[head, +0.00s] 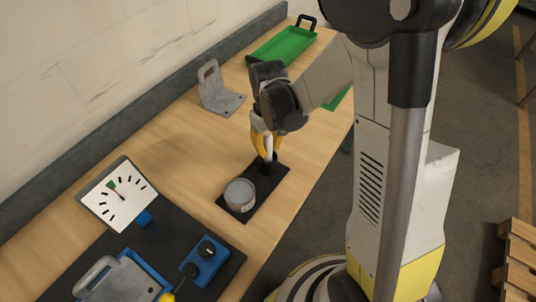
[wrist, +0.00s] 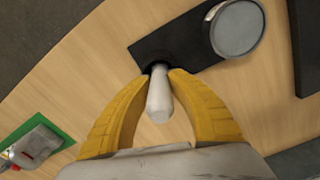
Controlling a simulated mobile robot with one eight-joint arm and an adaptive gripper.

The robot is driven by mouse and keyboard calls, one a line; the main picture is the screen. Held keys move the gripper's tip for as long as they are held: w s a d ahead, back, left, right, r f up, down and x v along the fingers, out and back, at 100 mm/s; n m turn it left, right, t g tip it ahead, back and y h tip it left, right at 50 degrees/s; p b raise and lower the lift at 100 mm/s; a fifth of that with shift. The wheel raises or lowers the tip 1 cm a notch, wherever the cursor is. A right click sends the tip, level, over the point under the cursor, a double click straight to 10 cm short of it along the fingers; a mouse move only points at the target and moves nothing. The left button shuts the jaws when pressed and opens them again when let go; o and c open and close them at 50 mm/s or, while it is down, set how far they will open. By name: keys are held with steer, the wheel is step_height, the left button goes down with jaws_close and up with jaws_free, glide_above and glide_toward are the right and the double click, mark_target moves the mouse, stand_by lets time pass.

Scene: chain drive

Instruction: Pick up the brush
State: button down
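The brush (wrist: 159,96) shows in the wrist view as a pale, rounded handle pointing up toward the camera. Its lower end meets a dark round piece on the black mat; whether this is bristles or a holder I cannot tell. My gripper (wrist: 160,76) has its two yellow fingertips close against both sides of the handle, low down, with no clear gap.
A round grey tin (head: 240,195) stands on the same mat, close to the gripper. A grey metal bracket (head: 220,92) and a green tray (head: 283,48) stand farther back. A dial gauge (head: 113,194) and a blue control box (head: 204,262) are nearer. Bare wood lies left of the mat.

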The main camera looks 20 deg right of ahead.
mark_target(268, 134)
step_height(268, 134, up, 10)
steer(key=p, duration=0.2)
steer(key=shift+p, duration=0.35)
